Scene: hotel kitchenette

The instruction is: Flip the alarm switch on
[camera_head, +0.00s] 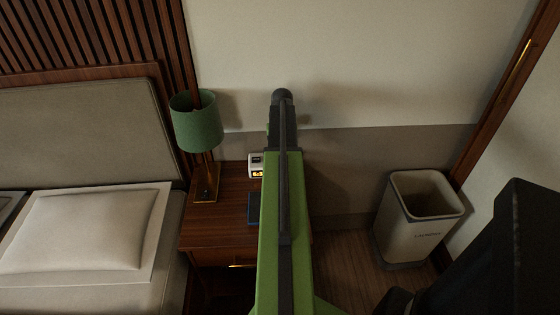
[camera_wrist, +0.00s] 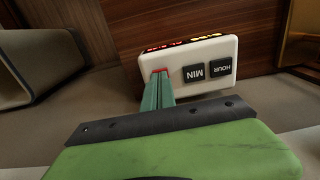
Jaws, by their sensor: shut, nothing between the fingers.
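A red-edged slot, apparently the alarm switch (camera_wrist: 160,71), lies left of MIN. My gripper (camera_wrist: 160,76) is shut and empty, its green fingertips right at this slot. They hide most of the switch, so its position and any contact cannot be told. In the head view my arm hides the gripper.
A green-shaded lamp (camera_head: 197,122) stands left of the clock on the wooden nightstand (camera_head: 215,228). A dark blue item (camera_head: 253,209) lies in front of the clock. A bed with a pillow (camera_head: 75,232) is left, and a waste bin (camera_head: 419,225) stands right. The wall is close behind.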

